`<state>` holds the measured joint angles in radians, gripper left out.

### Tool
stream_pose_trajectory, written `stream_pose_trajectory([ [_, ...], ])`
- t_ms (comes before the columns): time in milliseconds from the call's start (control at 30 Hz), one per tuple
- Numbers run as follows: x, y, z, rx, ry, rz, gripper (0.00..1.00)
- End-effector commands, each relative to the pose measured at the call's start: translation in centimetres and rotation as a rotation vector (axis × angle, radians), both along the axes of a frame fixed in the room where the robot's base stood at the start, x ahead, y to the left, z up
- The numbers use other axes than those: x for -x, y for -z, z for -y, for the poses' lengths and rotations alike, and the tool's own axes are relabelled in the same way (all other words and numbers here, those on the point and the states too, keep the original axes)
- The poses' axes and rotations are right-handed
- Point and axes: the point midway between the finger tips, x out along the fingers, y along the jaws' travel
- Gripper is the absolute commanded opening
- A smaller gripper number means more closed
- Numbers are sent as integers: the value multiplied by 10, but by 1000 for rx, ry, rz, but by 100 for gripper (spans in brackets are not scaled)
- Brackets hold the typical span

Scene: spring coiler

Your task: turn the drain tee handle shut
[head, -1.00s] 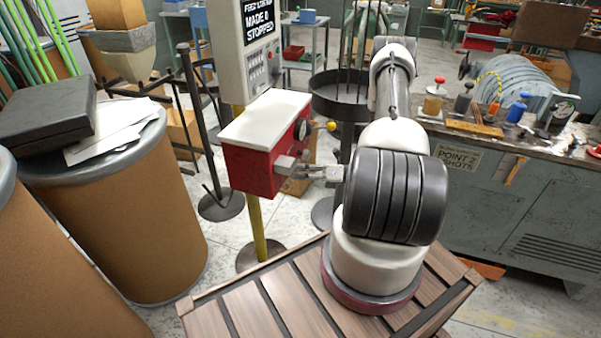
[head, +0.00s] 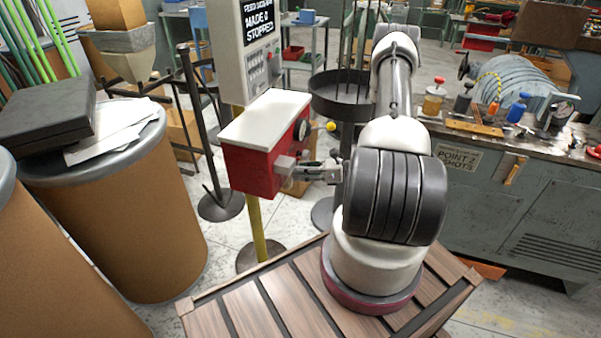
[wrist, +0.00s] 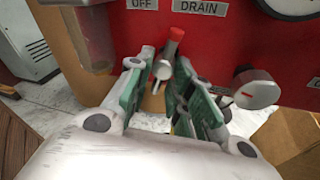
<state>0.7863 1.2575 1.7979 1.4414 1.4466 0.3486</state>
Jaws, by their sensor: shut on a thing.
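The red control box (head: 247,170) stands on a yellow post left of my arm. In the wrist view its red front panel (wrist: 240,45) carries the labels OFF and DRAIN. The drain tee handle (wrist: 175,36), a small metal lever with a red end, sits just below the DRAIN label. My gripper (wrist: 164,66) is shut on the handle, with its green-padded fingers on either side of the metal part. In the head view my gripper (head: 292,171) reaches the box's right face, and the handle cannot be made out there.
A grey knob (wrist: 256,89) with a red mark sticks out right of the handle. A grey fitting (wrist: 92,42) is at the left of the panel. A yellow ball (head: 331,126) shows beside the box. A round black tray (head: 338,108) stands behind it. Brown drums (head: 130,215) stand at left.

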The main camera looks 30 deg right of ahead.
Motion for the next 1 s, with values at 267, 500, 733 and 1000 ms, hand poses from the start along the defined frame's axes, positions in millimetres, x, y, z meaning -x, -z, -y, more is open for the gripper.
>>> stream_pose_trajectory([
  [267, -2, 0, 3, 208, 1, 159, 0],
  [500, -3, -1, 5, 388, 3, 299, 0],
  [733, -4, -3, 6, 556, 1, 430, 0],
  [1000, -6, -5, 7, 714, 2, 555, 0],
])
